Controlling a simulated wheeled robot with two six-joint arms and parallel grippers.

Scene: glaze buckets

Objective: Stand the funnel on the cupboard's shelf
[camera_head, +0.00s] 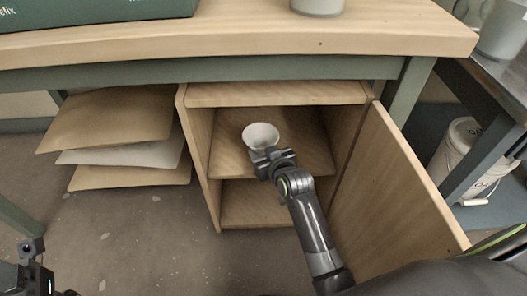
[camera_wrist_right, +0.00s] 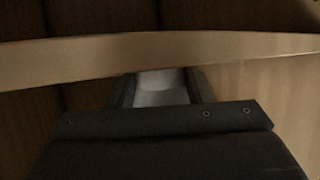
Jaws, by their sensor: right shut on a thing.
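The white funnel (camera_head: 261,134) is at the front of the open cupboard, with its wide mouth up, over the cupboard's shelf (camera_head: 310,158). I cannot tell whether it touches the shelf. My right gripper (camera_head: 268,160) is shut on the funnel from the front and hides its lower part. In the right wrist view a pale part of the funnel (camera_wrist_right: 160,88) shows between the fingers of my right gripper (camera_wrist_right: 160,95). My left gripper (camera_head: 32,258) is at the lower left, far from the cupboard, only partly in view; its jaws are unclear.
The cupboard door (camera_head: 395,185) stands open on the right. The tabletop (camera_head: 250,35) overhangs the cupboard. Stacked boards (camera_head: 120,150) lie to the left. A white bucket (camera_head: 458,155) stands at the right. The shelf is bare around the funnel.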

